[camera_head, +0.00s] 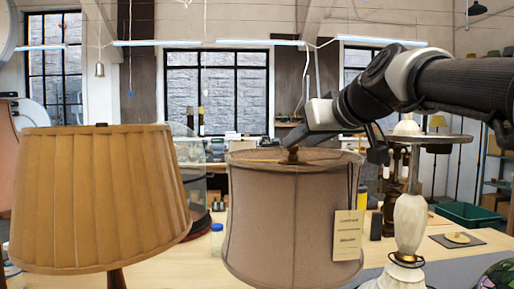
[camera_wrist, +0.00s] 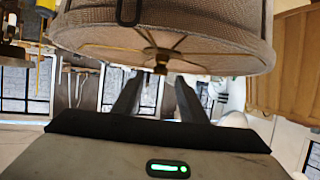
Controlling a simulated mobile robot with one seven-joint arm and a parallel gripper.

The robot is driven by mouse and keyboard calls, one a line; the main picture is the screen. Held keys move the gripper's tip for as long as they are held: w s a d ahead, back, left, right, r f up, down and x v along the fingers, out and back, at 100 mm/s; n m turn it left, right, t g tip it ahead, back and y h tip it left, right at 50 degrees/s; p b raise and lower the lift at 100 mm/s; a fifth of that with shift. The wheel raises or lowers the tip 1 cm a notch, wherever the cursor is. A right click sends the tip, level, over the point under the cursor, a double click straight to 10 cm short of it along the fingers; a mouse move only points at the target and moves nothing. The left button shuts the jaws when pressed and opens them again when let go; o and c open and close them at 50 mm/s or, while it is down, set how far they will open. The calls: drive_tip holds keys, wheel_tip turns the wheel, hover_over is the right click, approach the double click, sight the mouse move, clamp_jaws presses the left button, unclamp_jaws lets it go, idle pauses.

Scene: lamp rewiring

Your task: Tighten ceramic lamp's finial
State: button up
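A lamp with a grey-beige drum shade (camera_head: 290,215) stands in the middle of the head view, with a paper tag on its right side. Its base is out of view, so I cannot confirm it is ceramic. Its small dark brass finial (camera_head: 292,155) sits at the top centre of the shade. In the wrist view, the shade (camera_wrist: 225,25) appears at the top, with the finial (camera_wrist: 161,68) at the hub of the brass spokes. My gripper (camera_head: 330,150) is above the shade. In the wrist view my gripper (camera_wrist: 160,78) is open, its fingers either side of the finial, with visible gaps.
A tan pleated lampshade (camera_head: 95,200) stands close on the left. A white stone-like column (camera_head: 409,222) stands on the right near a round grey disc (camera_head: 425,139). A green bin (camera_head: 468,214) lies farther back right.

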sight(293, 153)
drive_tip(key=x, duration=0.5)
drive_tip(key=shift+w+f, duration=0.1)
drive_tip(key=shift+w, duration=0.2)
drive_tip(key=shift+a, duration=0.1)
clamp_jaws()
